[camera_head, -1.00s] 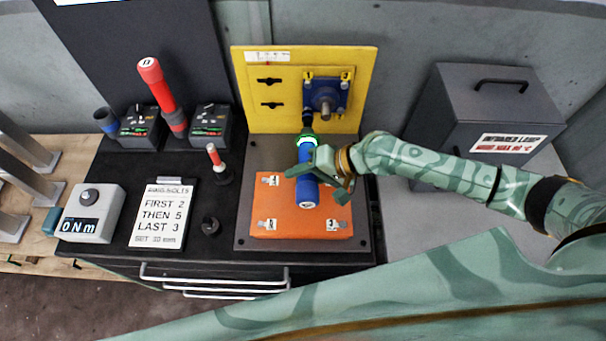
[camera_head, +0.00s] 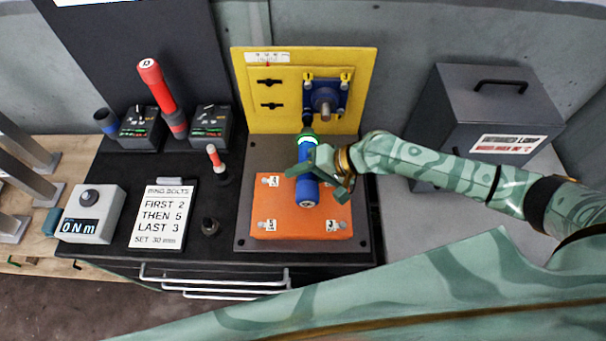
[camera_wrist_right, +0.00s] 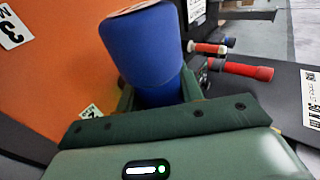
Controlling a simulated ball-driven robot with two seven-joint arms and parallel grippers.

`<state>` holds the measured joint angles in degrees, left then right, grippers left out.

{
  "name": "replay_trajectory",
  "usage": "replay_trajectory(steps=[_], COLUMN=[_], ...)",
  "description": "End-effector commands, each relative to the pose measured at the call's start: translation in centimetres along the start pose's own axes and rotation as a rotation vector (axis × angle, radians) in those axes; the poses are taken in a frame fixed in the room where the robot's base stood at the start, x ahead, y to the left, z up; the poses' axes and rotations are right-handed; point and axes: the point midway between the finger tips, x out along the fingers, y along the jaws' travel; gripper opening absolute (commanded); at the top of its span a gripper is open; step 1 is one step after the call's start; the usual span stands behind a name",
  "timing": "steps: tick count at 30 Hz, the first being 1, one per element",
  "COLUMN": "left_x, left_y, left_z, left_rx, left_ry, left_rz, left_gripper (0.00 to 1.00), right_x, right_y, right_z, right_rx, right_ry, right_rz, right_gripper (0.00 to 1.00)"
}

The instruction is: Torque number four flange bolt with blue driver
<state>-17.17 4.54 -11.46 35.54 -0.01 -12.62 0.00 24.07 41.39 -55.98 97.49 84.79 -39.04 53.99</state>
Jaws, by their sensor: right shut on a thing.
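The blue driver (camera_head: 308,190) points away from me, its front end at the lower left corner of the blue flange (camera_head: 340,99). A green ring glows near its front. I cannot tell whether its tip sits on a bolt there. The flange, with a grey shaft end and small yellow tags at its top corners, is on the yellow upright plate (camera_head: 360,65). Its bolt numbers are too small to read. My right gripper (camera_head: 318,180) is shut around the driver's body; the driver's blue rear end also shows in the right wrist view (camera_wrist_right: 145,50). My left gripper is out of view.
An orange block (camera_head: 290,222) with number tags lies under the driver. A red driver (camera_head: 160,85) stands in a charger at the left. A card (camera_head: 163,215) reads first 2, then 5, last 3. A 0 Nm meter (camera_head: 90,212) sits left. A grey box (camera_head: 490,110) stands right.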

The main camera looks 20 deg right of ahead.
Motion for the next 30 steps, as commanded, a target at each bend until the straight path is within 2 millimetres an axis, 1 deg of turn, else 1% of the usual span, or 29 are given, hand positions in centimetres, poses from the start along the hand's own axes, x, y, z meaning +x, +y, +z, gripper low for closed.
replay_trajectory(steps=[30], left_x=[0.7], left_y=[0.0], left_z=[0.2], left_rx=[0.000], left_ry=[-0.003], left_rz=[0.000], left_gripper=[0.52], right_x=[0.1], right_y=[-0.2], right_z=[-1.4], right_rx=[-0.002], right_ry=[0.003], right_rz=[-0.004], right_gripper=[0.08])
